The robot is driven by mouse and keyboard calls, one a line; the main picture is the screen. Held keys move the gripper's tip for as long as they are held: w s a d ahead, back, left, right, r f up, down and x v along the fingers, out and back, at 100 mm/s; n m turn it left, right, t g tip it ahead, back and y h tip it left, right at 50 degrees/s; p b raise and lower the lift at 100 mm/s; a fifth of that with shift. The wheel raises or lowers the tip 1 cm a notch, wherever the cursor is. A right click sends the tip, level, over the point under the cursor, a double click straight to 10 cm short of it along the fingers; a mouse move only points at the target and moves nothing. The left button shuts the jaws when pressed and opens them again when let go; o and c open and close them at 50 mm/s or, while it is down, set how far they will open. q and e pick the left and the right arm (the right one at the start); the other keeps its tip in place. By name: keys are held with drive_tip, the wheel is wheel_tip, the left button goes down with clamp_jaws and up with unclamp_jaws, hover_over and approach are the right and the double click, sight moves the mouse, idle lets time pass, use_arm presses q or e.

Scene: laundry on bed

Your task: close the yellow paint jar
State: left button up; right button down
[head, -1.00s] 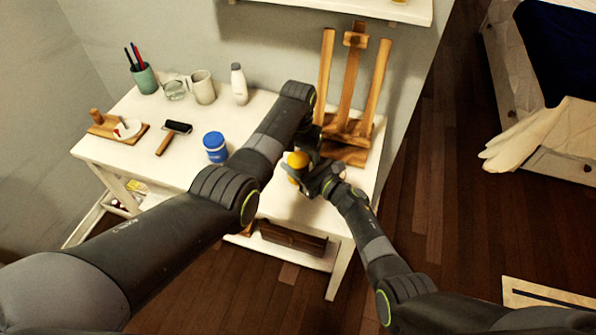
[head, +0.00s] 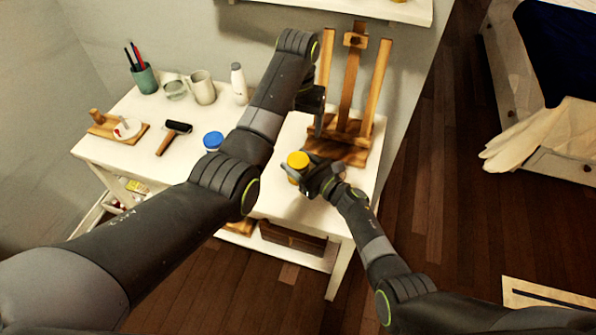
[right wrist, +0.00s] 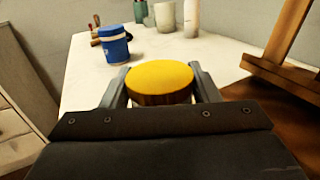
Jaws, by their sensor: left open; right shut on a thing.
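The yellow paint jar (head: 297,167) stands on the white table in front of the easel, with its yellow lid on top. My right gripper (head: 306,178) is shut on the jar from the right side. In the right wrist view the yellow lid (right wrist: 161,78) covers the jar's top, and the gripper's two fingers stand on either side of the jar below it. Whether the lid is fully tight cannot be told. My left gripper (head: 314,112) is open, above and behind the jar near the easel, apart from the lid.
A blue paint jar (head: 213,141) stands left of my left arm. A wooden easel (head: 349,95) stands close behind the jar. The table's front right is clear.

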drive_tip(key=shift+c, duration=2.1)
unclamp_jaws()
drive_tip(key=shift+s+d, duration=0.3)
drive_tip(key=shift+d, duration=0.1)
drive_tip(key=v, duration=1.5)
drive_tip(key=shift+s+f, duration=0.1)
drive_tip(key=shift+s, duration=0.05)
drive_tip(key=shift+s+d, duration=0.45)
